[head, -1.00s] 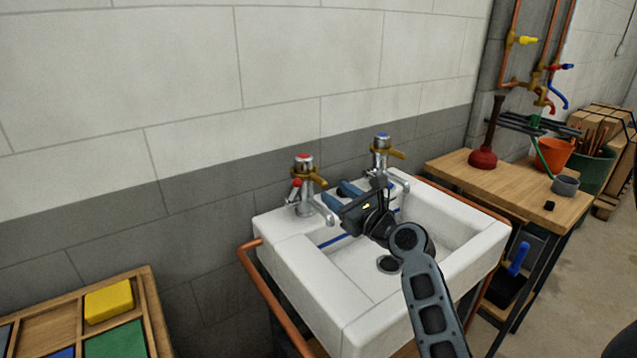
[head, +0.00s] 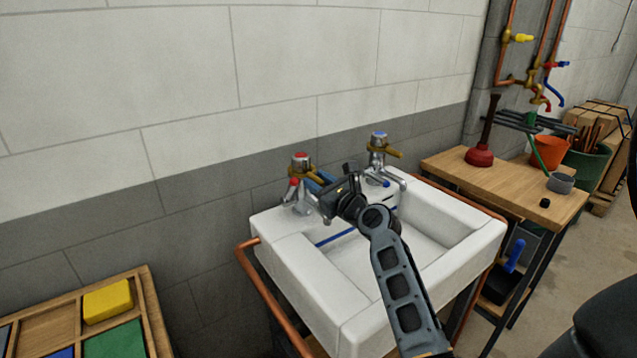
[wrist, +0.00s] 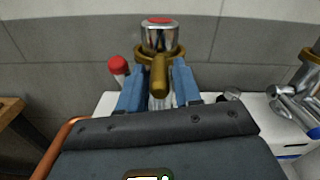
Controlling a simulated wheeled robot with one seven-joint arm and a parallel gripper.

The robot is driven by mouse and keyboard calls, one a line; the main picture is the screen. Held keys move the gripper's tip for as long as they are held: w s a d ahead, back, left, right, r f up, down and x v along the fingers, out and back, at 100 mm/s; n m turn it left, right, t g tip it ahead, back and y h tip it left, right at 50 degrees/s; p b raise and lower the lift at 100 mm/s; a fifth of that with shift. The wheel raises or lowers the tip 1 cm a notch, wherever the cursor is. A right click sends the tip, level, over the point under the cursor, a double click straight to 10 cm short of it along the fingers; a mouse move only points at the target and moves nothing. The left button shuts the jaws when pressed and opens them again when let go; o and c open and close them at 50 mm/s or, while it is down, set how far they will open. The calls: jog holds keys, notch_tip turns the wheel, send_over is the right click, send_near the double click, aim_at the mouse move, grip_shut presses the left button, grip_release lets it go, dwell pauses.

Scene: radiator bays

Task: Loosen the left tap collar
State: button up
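The left tap (head: 301,160) is chrome with a red top and stands at the sink's back left corner. Its brass collar (wrist: 178,52) has a stubby brass lever (wrist: 159,76) pointing toward me in the wrist view. My gripper (wrist: 158,88) is open, with one blue finger on each side of the lever. Narrow gaps seem to show between fingers and lever. In the head view my gripper (head: 316,181) is at the left tap and hides part of its collar and spout. A small red-knobbed part (wrist: 118,66) sits just left of the collar.
The right tap (head: 379,141), blue-topped with a brass lever, stands right of my gripper. The white sink (head: 290,262) lies below, with copper pipe (head: 268,295) along its left side. A wooden bench (head: 450,167) with a plunger (head: 481,154) is at right.

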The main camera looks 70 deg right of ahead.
grip_shut()
